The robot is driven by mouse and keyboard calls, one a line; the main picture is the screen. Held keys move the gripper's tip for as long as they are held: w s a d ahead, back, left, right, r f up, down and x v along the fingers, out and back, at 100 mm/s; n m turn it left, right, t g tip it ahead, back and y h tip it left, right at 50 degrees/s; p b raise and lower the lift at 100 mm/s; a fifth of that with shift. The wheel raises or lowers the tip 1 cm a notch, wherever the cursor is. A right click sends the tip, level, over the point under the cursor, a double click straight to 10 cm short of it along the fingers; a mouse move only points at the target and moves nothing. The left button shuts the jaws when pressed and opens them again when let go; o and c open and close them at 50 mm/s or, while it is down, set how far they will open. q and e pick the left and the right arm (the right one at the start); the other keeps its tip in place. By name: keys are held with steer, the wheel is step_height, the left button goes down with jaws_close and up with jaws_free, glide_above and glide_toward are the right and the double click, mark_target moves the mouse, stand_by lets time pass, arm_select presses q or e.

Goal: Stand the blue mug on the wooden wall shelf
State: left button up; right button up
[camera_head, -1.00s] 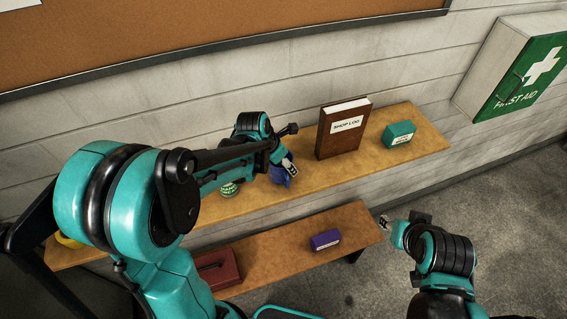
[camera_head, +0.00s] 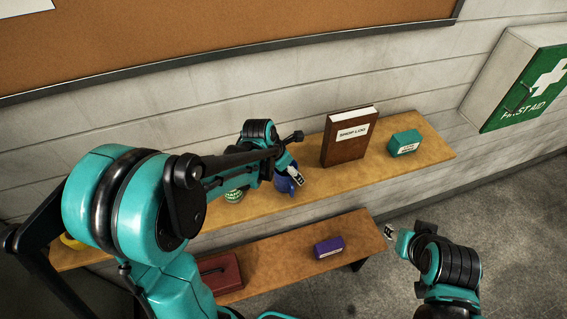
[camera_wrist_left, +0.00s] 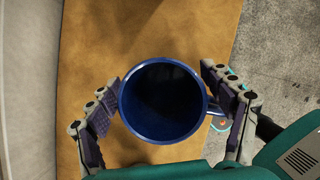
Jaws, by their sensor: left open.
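The blue mug (camera_head: 283,184) is upright on the wooden wall shelf (camera_head: 330,180), partly hidden behind my left gripper in the head view. The left wrist view looks down into the open top of the mug (camera_wrist_left: 163,101), with its handle toward the right finger. My left gripper (camera_head: 291,172) is open, its fingers (camera_wrist_left: 160,78) on either side of the mug; whether they touch it I cannot tell. My right gripper (camera_head: 392,232) is off the right end of the lower bench, and its jaws are too small to read.
A brown shop log book (camera_head: 345,143) and a teal box (camera_head: 404,143) stand right of the mug. A green-and-white can (camera_head: 234,196) is close on its left. Below, a lower bench (camera_head: 285,258) holds a purple box (camera_head: 328,247) and a red box (camera_head: 220,273).

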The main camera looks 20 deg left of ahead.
arm_select(q)
steer(key=v, duration=1.1)
steer(key=shift+s+a+r, duration=0.15)
steer(key=shift+s, duration=0.05)
steer(key=s+m+t+y, duration=0.1)
steer(key=s+m, duration=0.5)
steer(key=m, duration=0.8)
steer(key=s+m+t+y, duration=0.1)
steer(key=s+m, duration=0.6)
steer(key=m, duration=0.8)
steer(key=shift+s+a+f+t, duration=0.25)
steer(key=shift+a+f+t, duration=0.25)
steer(key=shift+t, duration=0.3)
